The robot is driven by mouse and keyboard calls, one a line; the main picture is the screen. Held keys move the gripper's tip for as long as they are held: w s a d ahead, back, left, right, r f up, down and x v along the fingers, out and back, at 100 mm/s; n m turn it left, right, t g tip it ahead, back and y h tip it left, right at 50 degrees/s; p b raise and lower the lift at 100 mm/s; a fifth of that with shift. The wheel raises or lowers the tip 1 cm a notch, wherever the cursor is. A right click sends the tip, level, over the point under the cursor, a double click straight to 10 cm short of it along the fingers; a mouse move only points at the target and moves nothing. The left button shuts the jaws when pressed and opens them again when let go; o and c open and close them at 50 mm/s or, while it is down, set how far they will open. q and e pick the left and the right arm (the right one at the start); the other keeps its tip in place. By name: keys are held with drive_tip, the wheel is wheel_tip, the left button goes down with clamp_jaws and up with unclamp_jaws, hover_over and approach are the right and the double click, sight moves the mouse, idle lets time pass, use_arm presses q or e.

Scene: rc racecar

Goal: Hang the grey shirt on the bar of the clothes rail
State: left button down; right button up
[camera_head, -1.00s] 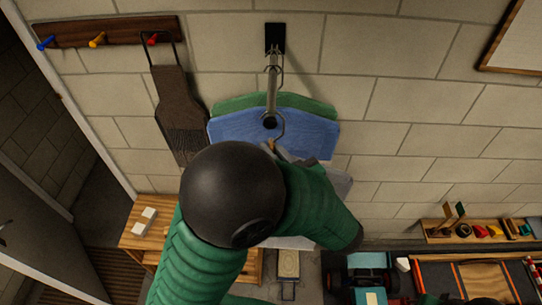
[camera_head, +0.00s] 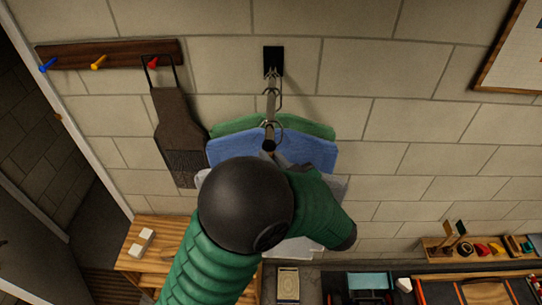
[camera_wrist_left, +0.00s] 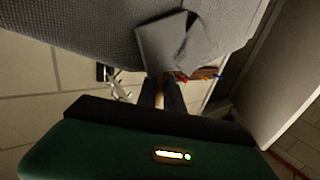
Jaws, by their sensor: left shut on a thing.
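The clothes rail's bar (camera_head: 270,104) sticks out from a black wall plate, with its free end toward me. A blue shirt (camera_head: 228,148) and a green shirt (camera_head: 310,127) hang from rings on it. The grey shirt (camera_head: 292,250) shows only in part behind my left arm, below the blue shirt. In the left wrist view the grey shirt (camera_wrist_left: 90,30) fills the top. My left gripper (camera_wrist_left: 162,90) is shut on a thin brownish part at the shirt, likely its hanger. In the head view the arm hides most of this grip, just below the bar's end. My right gripper is out of view.
A dark apron (camera_head: 178,125) hangs from a peg rack (camera_head: 125,52) left of the rail. A wooden bench (camera_head: 185,235) stands below. A workbench with tools (camera_head: 470,285) is at lower right.

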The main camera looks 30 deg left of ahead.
use_arm(q)
drive_tip(key=shift+r, duration=0.1)
drive_tip(key=c, duration=1.4)
unclamp_jaws()
drive_tip(key=shift+b+v, duration=3.35)
drive_tip(key=shift+v, duration=5.1)
